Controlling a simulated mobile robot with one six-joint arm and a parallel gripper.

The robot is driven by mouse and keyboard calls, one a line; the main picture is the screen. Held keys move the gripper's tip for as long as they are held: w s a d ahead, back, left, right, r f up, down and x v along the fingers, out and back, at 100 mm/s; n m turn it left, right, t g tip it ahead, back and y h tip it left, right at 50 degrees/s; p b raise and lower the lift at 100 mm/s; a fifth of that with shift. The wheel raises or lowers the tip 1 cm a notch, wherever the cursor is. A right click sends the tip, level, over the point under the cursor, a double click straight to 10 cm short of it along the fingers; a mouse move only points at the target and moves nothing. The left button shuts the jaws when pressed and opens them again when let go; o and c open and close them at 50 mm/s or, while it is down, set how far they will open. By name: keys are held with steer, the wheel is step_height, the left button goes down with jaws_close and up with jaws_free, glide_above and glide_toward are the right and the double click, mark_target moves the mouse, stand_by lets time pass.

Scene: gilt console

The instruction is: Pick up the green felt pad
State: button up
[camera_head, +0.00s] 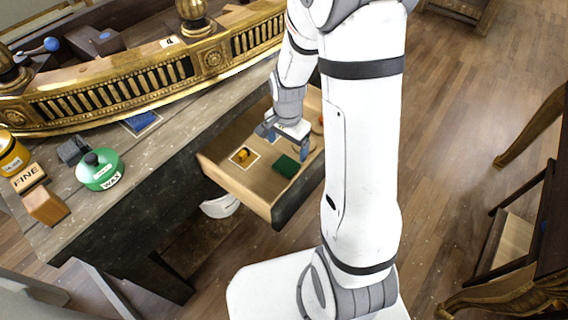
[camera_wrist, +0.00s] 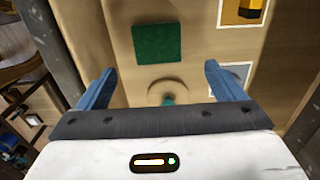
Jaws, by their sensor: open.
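The green felt pad (camera_head: 287,166) is a flat dark green square lying on the floor of an open wooden drawer (camera_head: 228,176), toward its front right part in the head view. In the wrist view the pad (camera_wrist: 159,43) lies ahead of the fingertips, a little left of centre. My gripper (camera_head: 284,142) is over the drawer with its blue fingers spread. In the wrist view my gripper (camera_wrist: 158,82) is open, with no thing held between the fingers. The pad is in full view and apart from the fingers.
The drawer also holds a yellow item on a white-edged card (camera_head: 243,156); another pale-edged card (camera_wrist: 231,78) shows near the right finger. The grey worktop (camera_head: 150,150) bears a green wax tin (camera_head: 99,171), a wooden block (camera_head: 45,207) and a long gilt rail (camera_head: 120,85).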

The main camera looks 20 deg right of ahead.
mark_target(287, 165)
steer(key=f, duration=0.7)
steer(key=shift+s+a+f, duration=0.15)
steer(key=shift+s+f, duration=0.05)
steer(key=shift+s, duration=0.2)
steer(key=c, duration=1.1)
